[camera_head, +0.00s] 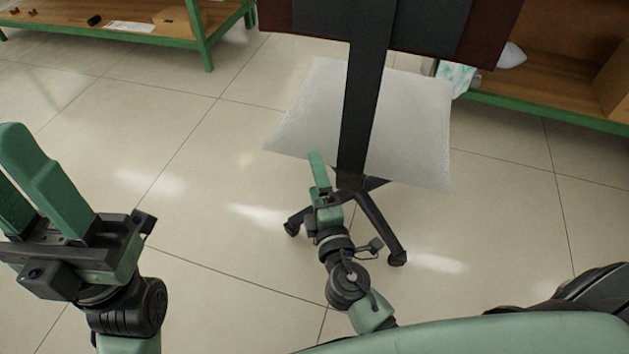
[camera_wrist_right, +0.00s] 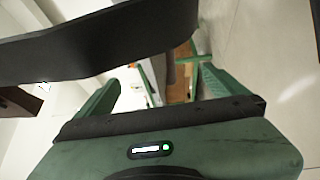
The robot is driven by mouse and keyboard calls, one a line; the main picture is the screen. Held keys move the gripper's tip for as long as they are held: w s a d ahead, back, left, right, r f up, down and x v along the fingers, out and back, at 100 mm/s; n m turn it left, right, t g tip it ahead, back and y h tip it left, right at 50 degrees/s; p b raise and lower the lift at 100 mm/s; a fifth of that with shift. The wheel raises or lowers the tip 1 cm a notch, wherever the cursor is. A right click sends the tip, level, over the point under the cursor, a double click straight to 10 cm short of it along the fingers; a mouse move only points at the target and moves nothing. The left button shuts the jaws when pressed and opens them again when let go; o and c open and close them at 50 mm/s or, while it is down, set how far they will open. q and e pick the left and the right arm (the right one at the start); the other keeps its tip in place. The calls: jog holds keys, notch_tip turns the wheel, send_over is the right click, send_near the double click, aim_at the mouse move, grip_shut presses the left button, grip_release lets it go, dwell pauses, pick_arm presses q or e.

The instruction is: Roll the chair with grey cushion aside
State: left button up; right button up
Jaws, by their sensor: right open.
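The chair (camera_head: 362,110) stands upright ahead of me in the head view, with a dark back, a black upright bar and a castored base. Its pale grey cushion (camera_head: 418,125) shows behind the bar. My right gripper (camera_head: 317,172) is low, just left of the bar. In the right wrist view its fingers (camera_wrist_right: 158,92) are spread, and a dark chair bar (camera_wrist_right: 100,42) crosses in front of them. I cannot tell whether it touches them. My left gripper (camera_head: 14,165) is open and empty at the left edge, well away from the chair.
A green-framed wooden bench (camera_head: 150,38) stands at the back left with small dark items and a white sheet. Another wooden shelf unit (camera_head: 555,85) with a green edge is at the back right, close behind the chair. The tiled floor (camera_head: 170,140) to the left is clear.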

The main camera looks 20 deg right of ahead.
jog(key=shift+w+d, duration=0.15)
jog(key=shift+w, duration=1.8)
jog(key=shift+w+d, duration=0.15)
jog(key=shift+w, duration=1.8)
jog(key=c, duration=2.1)
jog(key=shift+a, duration=0.1)
